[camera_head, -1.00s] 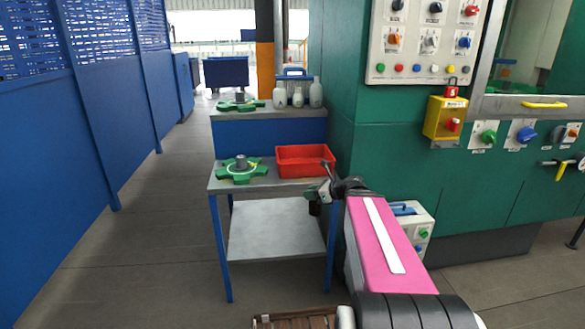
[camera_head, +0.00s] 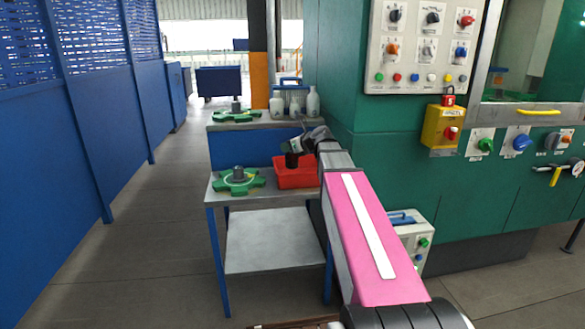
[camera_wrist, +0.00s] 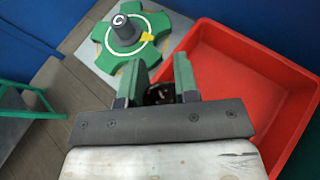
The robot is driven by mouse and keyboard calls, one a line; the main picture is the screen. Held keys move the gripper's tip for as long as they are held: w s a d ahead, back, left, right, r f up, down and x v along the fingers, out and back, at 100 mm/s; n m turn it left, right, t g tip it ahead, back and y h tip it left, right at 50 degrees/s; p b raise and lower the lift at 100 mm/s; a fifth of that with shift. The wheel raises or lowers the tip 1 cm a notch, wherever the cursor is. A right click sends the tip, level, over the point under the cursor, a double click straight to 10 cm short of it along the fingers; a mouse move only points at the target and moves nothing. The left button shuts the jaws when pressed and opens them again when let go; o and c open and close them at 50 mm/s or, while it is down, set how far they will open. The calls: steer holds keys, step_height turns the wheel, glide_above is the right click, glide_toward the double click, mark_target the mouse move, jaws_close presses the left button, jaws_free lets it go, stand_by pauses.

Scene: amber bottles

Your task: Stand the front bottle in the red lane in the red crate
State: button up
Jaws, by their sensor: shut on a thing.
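The red crate (camera_head: 298,178) stands on the bench's middle shelf; it also shows at the right in the wrist view (camera_wrist: 245,85), where its visible floor is bare. My gripper (camera_head: 294,152) is over the crate's left part in the head view. In the wrist view my gripper (camera_wrist: 158,82) has its two green fingers beside the crate's left wall, shut on a dark round thing (camera_wrist: 160,95). This looks like the top of a bottle; most of it is hidden, so I cannot tell its lean. No red lane shows.
A green star-shaped fixture (camera_head: 238,180) with a grey post is left of the crate, also in the wrist view (camera_wrist: 112,50). Several pale bottles (camera_head: 313,103) and another green fixture (camera_head: 236,116) stand on the upper shelf. A green machine wall (camera_head: 350,130) rises right of the bench.

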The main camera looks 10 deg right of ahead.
steer(key=shift+w+d+f, duration=0.15)
steer(key=shift+w+f, duration=2.15)
steer(key=shift+f, duration=0.15)
steer(key=shift+w+d+f, duration=0.1)
steer(key=shift+w+f, duration=2.2)
steer(key=shift+f, duration=0.1)
steer(key=o, duration=1)
steer(key=shift+f, duration=0.1)
steer(key=shift+c, duration=0.2)
steer(key=shift+s+r, duration=0.1)
steer(key=shift+r, duration=0.1)
steer(key=v, duration=1.2)
steer(key=shift+f, duration=0.1)
